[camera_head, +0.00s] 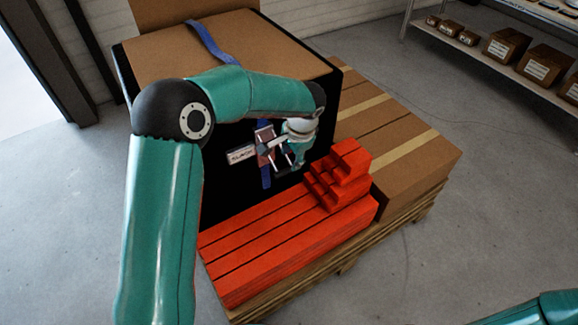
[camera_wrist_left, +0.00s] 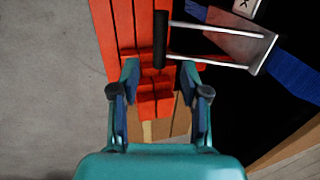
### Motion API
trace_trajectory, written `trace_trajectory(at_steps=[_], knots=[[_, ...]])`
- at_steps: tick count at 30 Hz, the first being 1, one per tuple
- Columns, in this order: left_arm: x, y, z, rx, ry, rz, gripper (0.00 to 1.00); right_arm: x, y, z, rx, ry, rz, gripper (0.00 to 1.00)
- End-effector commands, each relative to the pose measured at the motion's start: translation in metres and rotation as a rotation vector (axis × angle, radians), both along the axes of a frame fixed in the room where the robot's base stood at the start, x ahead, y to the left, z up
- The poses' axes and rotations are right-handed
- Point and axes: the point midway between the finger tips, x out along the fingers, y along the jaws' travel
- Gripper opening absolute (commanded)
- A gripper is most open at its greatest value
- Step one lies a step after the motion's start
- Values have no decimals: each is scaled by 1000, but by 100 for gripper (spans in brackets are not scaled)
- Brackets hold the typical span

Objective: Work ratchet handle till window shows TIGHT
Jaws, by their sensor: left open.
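The ratchet (camera_head: 267,146) sits on a blue strap (camera_head: 265,175) against the black side of a large box in the head view. A pale window plate (camera_head: 241,153) beside it carries dark letters that look like SLACK, though they are small. In the left wrist view, the ratchet handle (camera_wrist_left: 215,45) has two metal side bars and a black grip (camera_wrist_left: 160,38). My left gripper (camera_head: 293,154) is at the ratchet's right. My right gripper is out of view.
Stacked red blocks (camera_head: 290,235) stand low in front of the black box, with small red bins (camera_head: 340,178) close below my gripper. Cardboard boxes (camera_head: 410,145) share the pallet at right. A shelf (camera_head: 480,60) stands behind. The grey floor is clear at right.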

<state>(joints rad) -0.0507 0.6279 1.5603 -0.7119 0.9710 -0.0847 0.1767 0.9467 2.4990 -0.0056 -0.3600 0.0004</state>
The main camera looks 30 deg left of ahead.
Motion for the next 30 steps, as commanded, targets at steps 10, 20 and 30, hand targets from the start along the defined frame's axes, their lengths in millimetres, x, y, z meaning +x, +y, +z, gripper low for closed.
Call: trace_trajectory(at_steps=[10,20,30], knots=[[6,13,-55,0,2,0,45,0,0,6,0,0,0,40],[8,15,-65,0,0,2,45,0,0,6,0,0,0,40],[8,15,-64,0,0,2,7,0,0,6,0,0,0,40]])
